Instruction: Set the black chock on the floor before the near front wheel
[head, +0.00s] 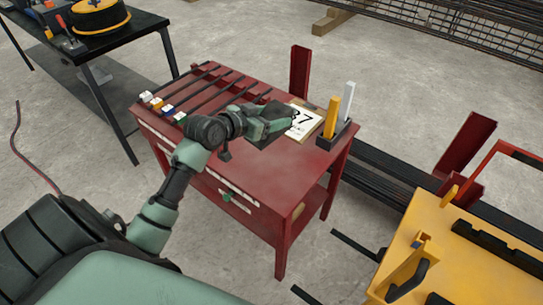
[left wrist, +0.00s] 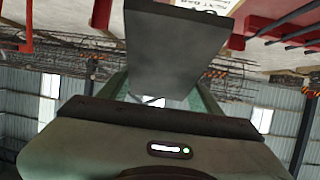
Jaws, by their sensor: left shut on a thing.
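My left gripper (head: 268,124) is over the red table (head: 254,175), in front of the number card. It is shut on the black chock (head: 277,107), a dark block partly hidden behind the fingers. In the left wrist view the chock shows as a dark grey, flat-faced wedge (left wrist: 180,50) between the green fingers. It looks to be close above the tabletop; I cannot tell if it touches. No wheel shows clearly in either view. My right gripper is out of view.
The red table holds dark bars with coloured ends (head: 195,95), a card marked 37 (head: 303,122) and a holder with yellow and white sticks (head: 338,120). A yellow machine or cart (head: 465,265) stands at lower right. Dark bars lie on the floor between.

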